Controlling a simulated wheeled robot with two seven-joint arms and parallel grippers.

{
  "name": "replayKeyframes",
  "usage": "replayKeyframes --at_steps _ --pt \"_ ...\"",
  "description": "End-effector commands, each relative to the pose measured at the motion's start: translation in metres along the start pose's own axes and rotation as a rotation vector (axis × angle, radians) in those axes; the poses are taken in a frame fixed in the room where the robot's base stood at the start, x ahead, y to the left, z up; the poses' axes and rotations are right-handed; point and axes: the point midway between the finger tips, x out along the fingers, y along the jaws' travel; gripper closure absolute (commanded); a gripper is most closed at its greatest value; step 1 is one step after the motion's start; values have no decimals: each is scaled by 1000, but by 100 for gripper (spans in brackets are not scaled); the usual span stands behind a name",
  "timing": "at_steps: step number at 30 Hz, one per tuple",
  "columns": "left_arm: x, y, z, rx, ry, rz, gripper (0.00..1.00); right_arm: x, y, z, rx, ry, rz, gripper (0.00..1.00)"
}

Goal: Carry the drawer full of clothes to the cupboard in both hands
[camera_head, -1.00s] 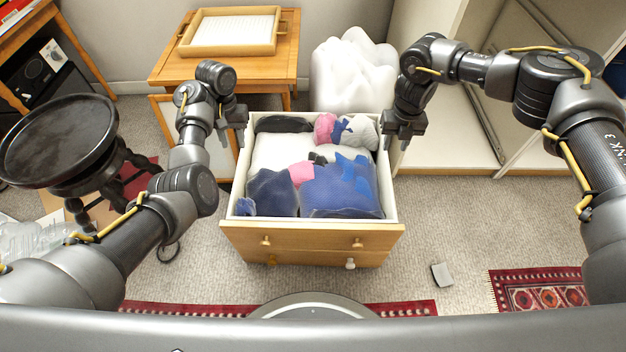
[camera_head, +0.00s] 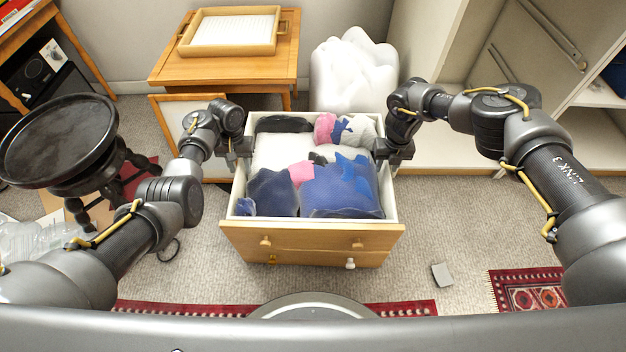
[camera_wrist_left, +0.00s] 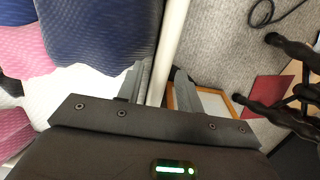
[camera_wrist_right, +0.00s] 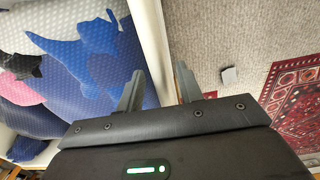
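The wooden drawer (camera_head: 312,240) stands on the carpet in front of me, white inside with knobs on its front. It is full of folded clothes (camera_head: 340,187) in blue, white, pink and grey. My left gripper (camera_head: 238,158) is at its left wall; in the left wrist view the open fingers (camera_wrist_left: 160,72) straddle the wall's rim (camera_wrist_left: 170,40). My right gripper (camera_head: 393,157) is at the right wall; in the right wrist view its open fingers (camera_wrist_right: 158,72) also straddle the rim (camera_wrist_right: 150,30). A pale cupboard (camera_head: 450,132) stands at the back right.
A wooden table (camera_head: 165,70) with a tray (camera_head: 273,42) stands behind, beside a white lumpy bag (camera_head: 352,75). A dark round stool (camera_head: 60,140) is on the left. A small grey block (camera_head: 441,275) and a red rug (camera_head: 540,288) lie right on open carpet.

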Motion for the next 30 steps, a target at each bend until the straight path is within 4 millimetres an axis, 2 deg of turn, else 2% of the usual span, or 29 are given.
replayKeyframes --at_steps 4,12,30 --pt "0 0 0 0 0 0 64 0 0 0 0 0 0 64" --pt "0 0 0 0 0 0 99 0 0 0 0 0 0 99" --pt "-1 0 0 0 1 0 100 0 0 0 0 1 0 100"
